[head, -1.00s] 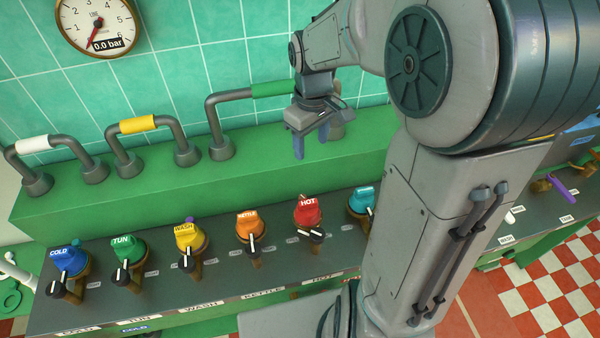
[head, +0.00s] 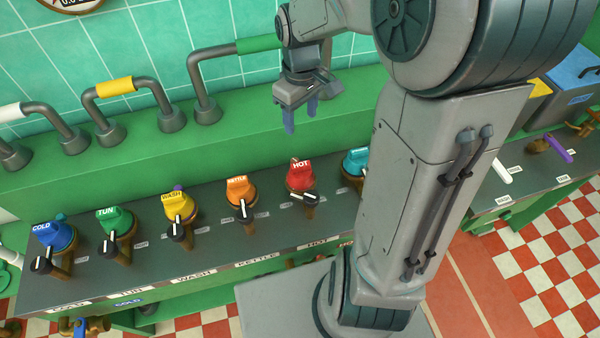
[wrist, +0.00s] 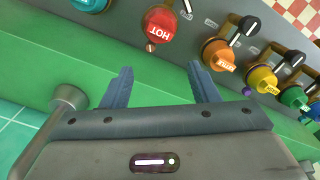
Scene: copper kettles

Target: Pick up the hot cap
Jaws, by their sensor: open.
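The hot cap (head: 300,174) is red with a white "HOT" label. It sits on its brass fitting in the row on the dark panel, with a black-and-white knob just in front of it. In the wrist view the hot cap (wrist: 159,25) shows beyond the fingertips, roughly between their lines and apart from them. My gripper (head: 300,122) is open and empty, with blue fingers pointing down above the green ledge, behind and above the hot cap. Both fingers of my gripper (wrist: 158,75) are spread in the wrist view.
The orange kettle cap (head: 240,189) stands left of the hot cap and a light-blue cap (head: 356,161) right of it, partly behind my arm. Yellow, green and blue caps continue leftward. A pipe with a green sleeve (head: 258,44) rises from the green ledge (head: 235,135) near my gripper.

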